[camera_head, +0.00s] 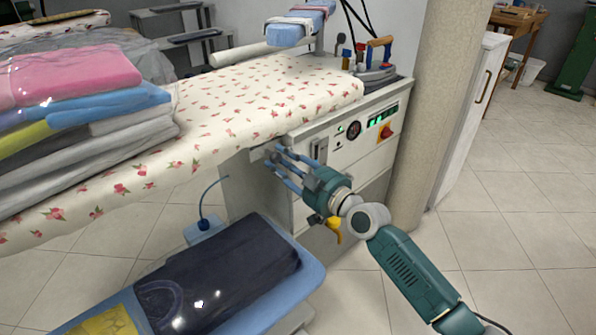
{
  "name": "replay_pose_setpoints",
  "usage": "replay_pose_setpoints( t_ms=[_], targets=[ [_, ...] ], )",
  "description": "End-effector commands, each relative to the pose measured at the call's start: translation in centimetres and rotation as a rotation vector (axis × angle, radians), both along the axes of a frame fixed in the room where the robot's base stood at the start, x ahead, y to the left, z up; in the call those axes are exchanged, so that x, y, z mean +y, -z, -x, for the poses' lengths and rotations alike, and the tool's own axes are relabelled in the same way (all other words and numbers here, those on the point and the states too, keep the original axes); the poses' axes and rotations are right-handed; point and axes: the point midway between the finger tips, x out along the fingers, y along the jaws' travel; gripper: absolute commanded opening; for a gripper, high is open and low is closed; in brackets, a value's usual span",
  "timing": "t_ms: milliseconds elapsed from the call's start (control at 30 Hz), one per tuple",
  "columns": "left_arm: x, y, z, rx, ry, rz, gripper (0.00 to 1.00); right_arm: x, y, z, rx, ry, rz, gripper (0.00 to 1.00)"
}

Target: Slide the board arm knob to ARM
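My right gripper (275,162) reaches in from the lower right, its blue-grey fingers pointing left at the left end of the ironing unit's white front panel (341,148). Gaps show between the fingers, but whether they close on anything cannot be made out. A small grey part (258,153) shows just beyond the fingertips, under the board edge; I cannot tell if it is the board arm knob. A slotted plate (320,150) sits on the panel right of the fingers. No ARM lettering is legible. My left gripper is out of view.
The panel has a round gauge (353,130), green display (382,115) and red knob (386,132). The floral board (240,100) overhangs on the left, with bagged clothes (80,90).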

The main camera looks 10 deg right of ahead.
Motion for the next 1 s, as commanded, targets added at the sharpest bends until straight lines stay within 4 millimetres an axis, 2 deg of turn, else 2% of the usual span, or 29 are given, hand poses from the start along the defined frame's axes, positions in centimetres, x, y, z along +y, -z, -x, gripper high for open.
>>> replay_pose_setpoints(
  t_ms=[200,400,600,867,1000],
  targets=[
    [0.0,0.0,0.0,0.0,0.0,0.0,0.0,-3.0,0.1,4.0,0.001,0.001,0.004,0.31],
    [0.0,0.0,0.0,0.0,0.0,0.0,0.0,-5.0,0.1,6.7,-0.001,0.001,0.003,0.31],
    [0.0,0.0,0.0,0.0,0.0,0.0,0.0,-5.7,0.0,7.9,-0.001,0.001,0.001,0.31],
    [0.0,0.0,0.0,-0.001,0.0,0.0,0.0,-5.8,-0.1,7.9,-0.001,0.001,-0.001,0.31],
    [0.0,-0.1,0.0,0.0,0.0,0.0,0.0,-5.0,0.0,8.6,-0.048,-0.009,0.073,0.03]
  ],
)
